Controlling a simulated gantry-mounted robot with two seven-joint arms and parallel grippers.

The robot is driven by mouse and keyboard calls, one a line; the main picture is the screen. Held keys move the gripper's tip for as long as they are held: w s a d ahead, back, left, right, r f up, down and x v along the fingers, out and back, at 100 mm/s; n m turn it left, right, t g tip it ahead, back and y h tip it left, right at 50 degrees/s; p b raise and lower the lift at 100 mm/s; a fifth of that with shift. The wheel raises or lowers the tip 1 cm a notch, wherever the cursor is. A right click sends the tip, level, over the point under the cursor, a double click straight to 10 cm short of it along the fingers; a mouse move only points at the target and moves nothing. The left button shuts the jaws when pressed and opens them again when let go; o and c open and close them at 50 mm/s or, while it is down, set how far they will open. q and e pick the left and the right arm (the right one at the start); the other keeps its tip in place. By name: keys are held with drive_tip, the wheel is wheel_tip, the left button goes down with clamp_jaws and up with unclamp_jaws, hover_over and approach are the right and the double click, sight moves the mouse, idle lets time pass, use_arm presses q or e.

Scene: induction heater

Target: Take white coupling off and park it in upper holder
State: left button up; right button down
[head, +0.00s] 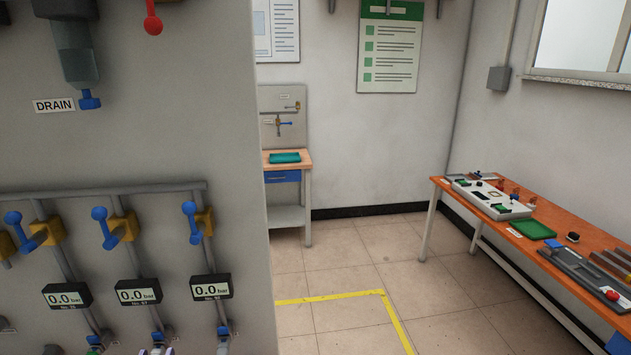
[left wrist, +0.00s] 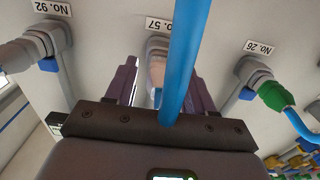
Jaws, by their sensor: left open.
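The white coupling (left wrist: 157,72) sits on the port labelled No. 57 (left wrist: 158,25) in the left wrist view, with a blue hose (left wrist: 180,60) crossing in front of it. My left gripper (left wrist: 165,85) is open, its two purple fingers on either side of the coupling; I cannot tell if they touch it. In the head view only the purple fingertips (head: 156,351) show at the bottom edge, below the middle gauge. My right gripper is not in view. I cannot make out the upper holder in either view.
A green coupling (left wrist: 273,95) with a blue hose is on the neighbouring port No. 26. Port No. 92 (left wrist: 40,48) has no hose. Blue-handled valves (head: 113,228) and gauges reading 0.0 bar (head: 138,295) line the panel. A workbench (head: 560,235) stands far right.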

use_arm(q)
drive_tip(key=shift+p, duration=0.35)
idle(0.7)
drive_tip(key=shift+p, duration=0.35)
idle(0.6)
clamp_jaws()
idle(0.4)
drive_tip(key=shift+s, duration=0.1)
drive_tip(key=shift+s+d+p, duration=0.1)
drive_tip(key=shift+s+p, duration=0.25)
drive_tip(key=shift+s, duration=0.05)
drive_tip(key=s+p, duration=0.1)
drive_tip(key=s, duration=0.2)
drive_tip(key=s+p, duration=0.1)
drive_tip(key=shift+s+d+p, duration=0.35)
drive_tip(key=shift+s+d, duration=0.05)
idle(0.4)
